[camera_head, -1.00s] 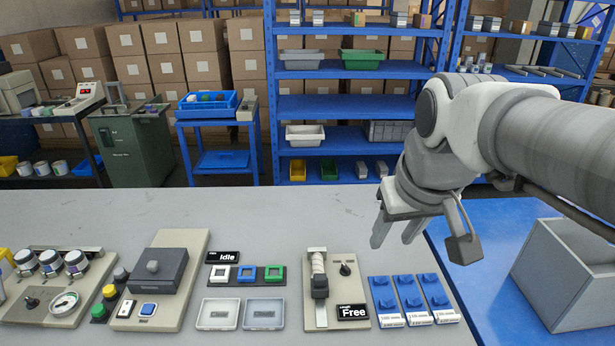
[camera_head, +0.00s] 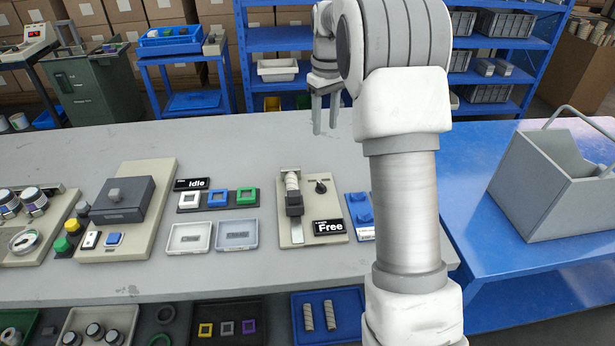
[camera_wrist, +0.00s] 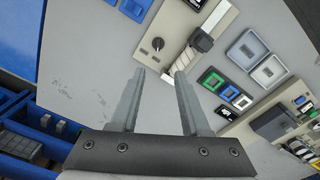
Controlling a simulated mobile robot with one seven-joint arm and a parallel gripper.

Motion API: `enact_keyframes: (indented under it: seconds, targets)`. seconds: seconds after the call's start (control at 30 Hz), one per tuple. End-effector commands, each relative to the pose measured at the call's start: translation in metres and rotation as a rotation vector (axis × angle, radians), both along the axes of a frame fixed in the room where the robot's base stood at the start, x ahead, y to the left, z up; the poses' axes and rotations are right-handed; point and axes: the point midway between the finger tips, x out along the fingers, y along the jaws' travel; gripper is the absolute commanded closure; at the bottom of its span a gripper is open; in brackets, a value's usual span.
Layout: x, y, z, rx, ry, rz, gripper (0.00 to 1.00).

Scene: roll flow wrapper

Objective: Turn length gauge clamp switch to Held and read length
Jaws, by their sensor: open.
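The length gauge (camera_head: 298,232) is a beige plate on the grey table, with a roll in a dark clamp and a pale scale strip. Its clamp switch (camera_head: 320,187) is a small black knob at the plate's upper right. The display (camera_head: 329,227) beside it reads "Free". My gripper (camera_head: 325,132) is open and empty, above the table's far edge, beyond the gauge and apart from it. In the wrist view my gripper (camera_wrist: 157,72) points down over bare table, with the clamp switch (camera_wrist: 157,44) just beyond the fingertips in the picture.
Blue labelled blocks (camera_head: 360,208) stand right of the gauge, partly hidden by my arm. Two shallow trays (camera_head: 237,235) and a display reading "Idle" (camera_head: 192,184) are to its left. A grey open box (camera_head: 548,195) stands on the blue table. The table behind the gauge is clear.

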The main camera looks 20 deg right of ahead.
Motion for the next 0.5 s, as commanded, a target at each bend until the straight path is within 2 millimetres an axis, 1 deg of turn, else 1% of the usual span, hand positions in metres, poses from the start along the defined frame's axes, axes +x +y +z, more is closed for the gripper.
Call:
enact_keyframes:
  seconds: [0.03, 0.07, 0.2, 0.27, 0.37, 0.5]
  targets:
    - [0.006, -0.004, -0.012, 0.001, 0.010, 0.005, 0.54]
    - [0.008, -0.005, -0.017, 0.002, 0.014, 0.008, 0.54]
    - [0.013, -0.008, -0.027, 0.003, 0.026, 0.019, 0.54]
    - [0.014, -0.009, -0.030, 0.003, 0.027, 0.020, 0.54]
    - [0.013, -0.009, -0.041, 0.003, 0.028, 0.020, 0.54]
    - [0.013, -0.008, -0.067, 0.004, 0.031, 0.020, 0.54]
